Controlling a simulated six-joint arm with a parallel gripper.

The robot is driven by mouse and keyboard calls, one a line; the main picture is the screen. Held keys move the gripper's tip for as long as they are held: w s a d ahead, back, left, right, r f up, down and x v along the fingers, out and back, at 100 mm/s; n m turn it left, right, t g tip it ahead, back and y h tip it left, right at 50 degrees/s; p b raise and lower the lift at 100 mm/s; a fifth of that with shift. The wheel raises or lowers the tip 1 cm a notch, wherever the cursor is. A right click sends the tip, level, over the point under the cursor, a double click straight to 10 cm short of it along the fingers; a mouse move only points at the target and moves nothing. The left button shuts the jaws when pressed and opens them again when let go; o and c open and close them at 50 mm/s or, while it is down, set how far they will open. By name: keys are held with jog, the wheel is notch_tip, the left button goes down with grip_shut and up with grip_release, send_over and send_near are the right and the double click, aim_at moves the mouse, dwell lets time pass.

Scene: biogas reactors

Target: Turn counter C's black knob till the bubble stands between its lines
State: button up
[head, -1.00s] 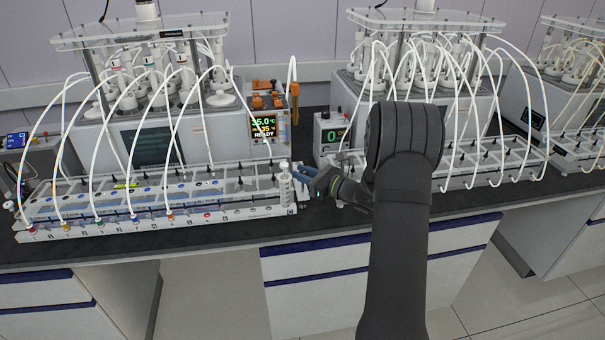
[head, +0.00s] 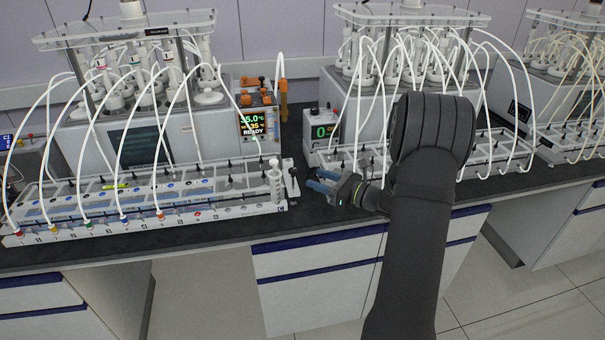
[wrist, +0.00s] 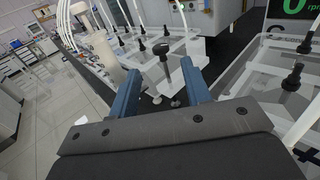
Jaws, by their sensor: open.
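The left counter (head: 150,218) is a long clear-topped tray with a row of coloured ports. A small dark mark that may be its letter shows on its right end, too small to read surely. A black knob (head: 294,181) on a stem stands at that end; it also shows in the wrist view (wrist: 162,49), beyond and between the fingers. My gripper (head: 312,180) is open and empty, just right of the knob and apart from it. Its two blue fingers show in the wrist view (wrist: 160,70). I cannot make out the bubble or its lines.
A white cylinder (head: 275,180) stands at the counter's end, left of the knob. White tubes arch over the counter. The bench front edge is clear.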

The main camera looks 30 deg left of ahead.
aim_at(296, 171)
jog(key=d, duration=0.7)
jog(key=shift+d, duration=0.4)
jog(key=shift+w+a, duration=0.1)
jog(key=a, duration=1.7)
jog(key=shift+s+a, duration=0.1)
jog(key=shift+s, duration=0.15)
